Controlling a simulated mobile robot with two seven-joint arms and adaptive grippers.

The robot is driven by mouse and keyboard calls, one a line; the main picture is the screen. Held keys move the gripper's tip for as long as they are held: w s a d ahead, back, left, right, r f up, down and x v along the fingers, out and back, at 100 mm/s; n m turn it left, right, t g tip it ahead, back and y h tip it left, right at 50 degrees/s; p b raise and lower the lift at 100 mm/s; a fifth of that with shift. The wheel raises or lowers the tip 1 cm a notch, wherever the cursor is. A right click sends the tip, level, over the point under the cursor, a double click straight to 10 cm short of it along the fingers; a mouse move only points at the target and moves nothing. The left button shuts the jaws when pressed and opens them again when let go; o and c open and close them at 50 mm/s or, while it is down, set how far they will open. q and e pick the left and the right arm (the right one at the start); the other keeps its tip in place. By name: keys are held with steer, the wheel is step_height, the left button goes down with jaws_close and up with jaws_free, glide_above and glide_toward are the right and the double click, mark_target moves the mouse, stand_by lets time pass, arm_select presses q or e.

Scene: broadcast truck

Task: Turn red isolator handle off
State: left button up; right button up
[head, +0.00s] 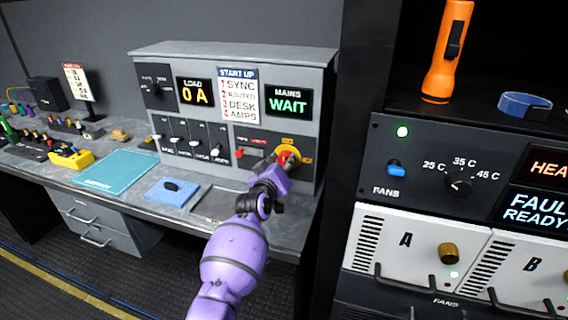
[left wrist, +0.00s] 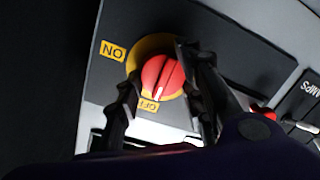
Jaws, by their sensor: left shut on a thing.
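The red isolator handle (head: 284,158) sits on a yellow round plate (head: 293,152) at the lower right of the grey power panel. In the left wrist view the red handle (left wrist: 163,77) shows between my two dark fingers, its white mark close to the yellow OFF label (left wrist: 150,106). The yellow ON label (left wrist: 113,52) is to the upper left of it. My left gripper (head: 277,165) reaches the handle from the front and is shut on it. The fingers hide part of the handle and plate. My right gripper is not in view.
The panel carries a load display (head: 195,93) reading 0 A, a mains display (head: 288,101) reading WAIT, a start-up card (head: 238,95) and several breaker switches. A blue pad (head: 171,191) and a teal mat (head: 115,170) lie on the desk. A dark rack (head: 380,140) stands close at the right.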

arm_select(q)
steer(key=o, duration=1)
steer(key=shift+s+d+f, duration=0.15)
steer(key=shift+d+f, duration=0.1)
steer(key=shift+f, duration=0.05)
steer(key=shift+o, duration=0.4)
steer(key=shift+r, duration=0.1)
steer(key=shift+a+r, duration=0.1)
steer(key=v, duration=1.1)
steer(key=shift+s, duration=0.4)
